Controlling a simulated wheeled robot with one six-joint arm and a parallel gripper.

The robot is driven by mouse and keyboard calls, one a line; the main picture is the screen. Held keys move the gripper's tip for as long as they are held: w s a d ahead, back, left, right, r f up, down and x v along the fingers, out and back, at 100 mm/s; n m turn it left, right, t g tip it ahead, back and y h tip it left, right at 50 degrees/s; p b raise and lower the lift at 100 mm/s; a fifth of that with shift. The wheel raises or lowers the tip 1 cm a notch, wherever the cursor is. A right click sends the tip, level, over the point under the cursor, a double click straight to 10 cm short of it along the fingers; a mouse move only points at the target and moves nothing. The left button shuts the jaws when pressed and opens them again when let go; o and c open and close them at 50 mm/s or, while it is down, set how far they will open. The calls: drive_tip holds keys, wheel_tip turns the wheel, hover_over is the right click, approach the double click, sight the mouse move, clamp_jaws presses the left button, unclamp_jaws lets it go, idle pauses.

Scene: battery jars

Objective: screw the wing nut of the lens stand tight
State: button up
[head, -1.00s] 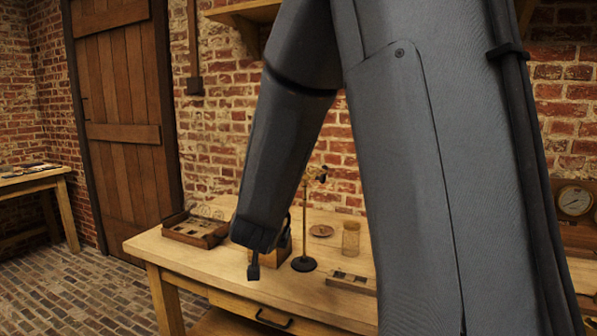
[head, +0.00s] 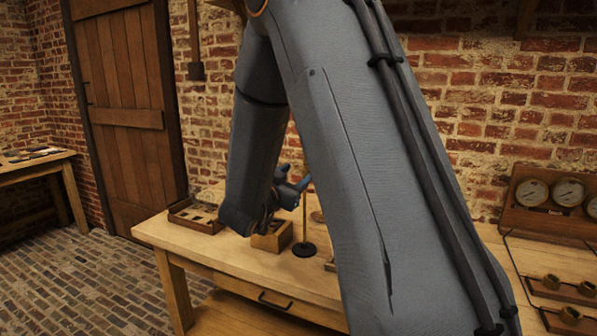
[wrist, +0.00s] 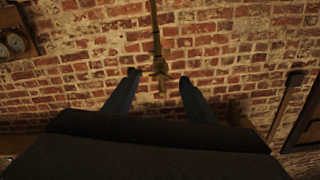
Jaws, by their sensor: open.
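The lens stand (head: 304,230) is a thin brass pole on a round dark base, upright on the wooden table. Its upper part is hidden behind my arm in the head view. In the wrist view the stand's pole (wrist: 156,25) comes down from the top edge and ends in a small brass fitting (wrist: 158,68) with side projections; it is too dark and small to tell the wing nut's exact shape. My gripper (wrist: 157,80) is open, with one blue finger on each side of the fitting and visible gaps. In the head view my gripper (head: 298,187) is beside the pole's upper part.
A small wooden box (head: 272,238) stands left of the stand's base, and a compartment tray (head: 196,216) lies farther left. A gauge board (head: 550,205) is at right against the brick wall. The front left of the table (head: 190,250) is bare.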

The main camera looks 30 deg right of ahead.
drive_tip(key=shift+x, duration=0.9)
drive_tip(key=shift+c, duration=0.5)
drive_tip(key=c, duration=0.9)
drive_tip(key=shift+n+p, duration=0.9)
drive_tip(key=shift+n, duration=0.1)
drive_tip(key=shift+c, duration=0.2)
drive_tip(key=o, duration=1)
drive_tip(key=shift+o, duration=0.2)
